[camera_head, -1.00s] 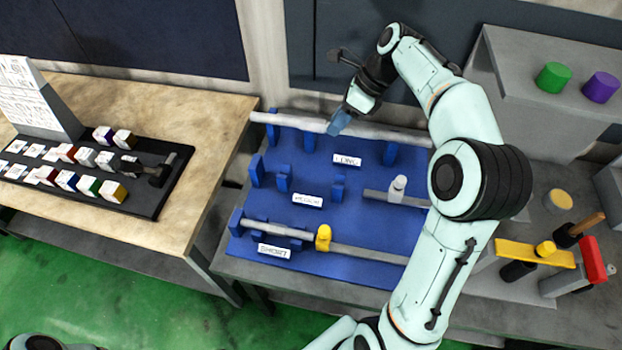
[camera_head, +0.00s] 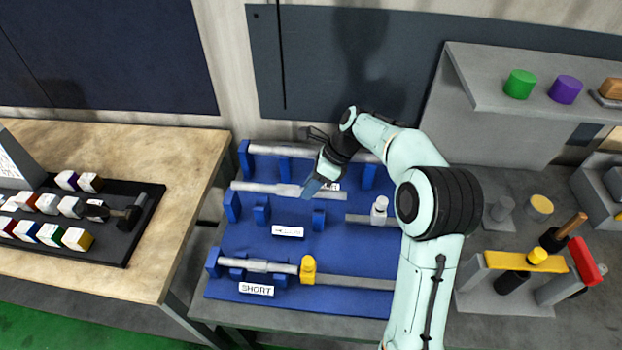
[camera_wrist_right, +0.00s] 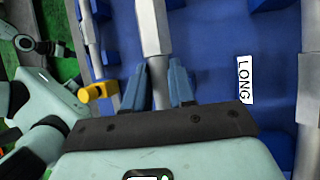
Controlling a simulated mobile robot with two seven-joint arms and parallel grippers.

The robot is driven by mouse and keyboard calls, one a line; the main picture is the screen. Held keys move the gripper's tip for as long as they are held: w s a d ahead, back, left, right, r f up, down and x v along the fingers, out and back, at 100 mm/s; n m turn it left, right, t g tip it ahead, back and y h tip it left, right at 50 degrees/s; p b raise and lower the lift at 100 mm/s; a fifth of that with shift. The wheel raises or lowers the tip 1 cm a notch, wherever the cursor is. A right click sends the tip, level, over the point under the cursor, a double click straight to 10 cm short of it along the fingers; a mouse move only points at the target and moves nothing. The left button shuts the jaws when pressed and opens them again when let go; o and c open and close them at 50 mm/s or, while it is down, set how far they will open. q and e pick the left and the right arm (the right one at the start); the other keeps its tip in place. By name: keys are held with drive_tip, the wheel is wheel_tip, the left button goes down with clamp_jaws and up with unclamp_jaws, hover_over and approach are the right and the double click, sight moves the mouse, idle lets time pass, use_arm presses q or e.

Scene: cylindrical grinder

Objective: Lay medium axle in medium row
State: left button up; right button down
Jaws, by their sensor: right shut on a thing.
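The medium axle (camera_head: 257,187) is a grey stepped shaft, lying across the picture near the back of the medium row's blue supports (camera_head: 261,213). My right gripper (camera_head: 312,187) is shut on it right of its thick middle. The right wrist view shows the axle (camera_wrist_right: 150,28) between the two blue fingers (camera_wrist_right: 160,88). I cannot tell whether the axle touches the supports. The medium row label (camera_head: 287,232) is in front of it, on the blue board (camera_head: 345,245). My left gripper is not in view.
The long axle (camera_head: 265,149) rests in the back row. The short-row axle (camera_head: 262,265), with a yellow collar (camera_head: 308,268), lies at the front. A grey bar with a pale upright (camera_head: 379,208) is right of the medium row. A yellow-topped fixture (camera_head: 505,261) stands farther right.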

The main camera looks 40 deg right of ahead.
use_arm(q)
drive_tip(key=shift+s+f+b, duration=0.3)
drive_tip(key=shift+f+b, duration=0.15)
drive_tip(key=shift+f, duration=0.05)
use_arm(e)
drive_tip(key=shift+w+f, duration=0.1)
drive_tip(key=shift+f, duration=2.6)
drive_tip(key=shift+f, duration=0.2)
drive_tip(key=c, duration=0.9)
unclamp_jaws()
drive_tip(key=shift+f, duration=0.15)
drive_tip(key=shift+c, duration=0.2)
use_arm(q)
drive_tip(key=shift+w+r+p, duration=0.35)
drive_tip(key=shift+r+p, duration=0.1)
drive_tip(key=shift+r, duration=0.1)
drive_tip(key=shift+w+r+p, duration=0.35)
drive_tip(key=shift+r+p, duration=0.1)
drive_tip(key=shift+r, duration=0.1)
use_arm(e)
drive_tip(key=v, duration=1.2)
drive_tip(key=shift+r, duration=0.25)
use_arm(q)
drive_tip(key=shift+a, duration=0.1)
use_arm(e)
drive_tip(key=shift+f, duration=0.1)
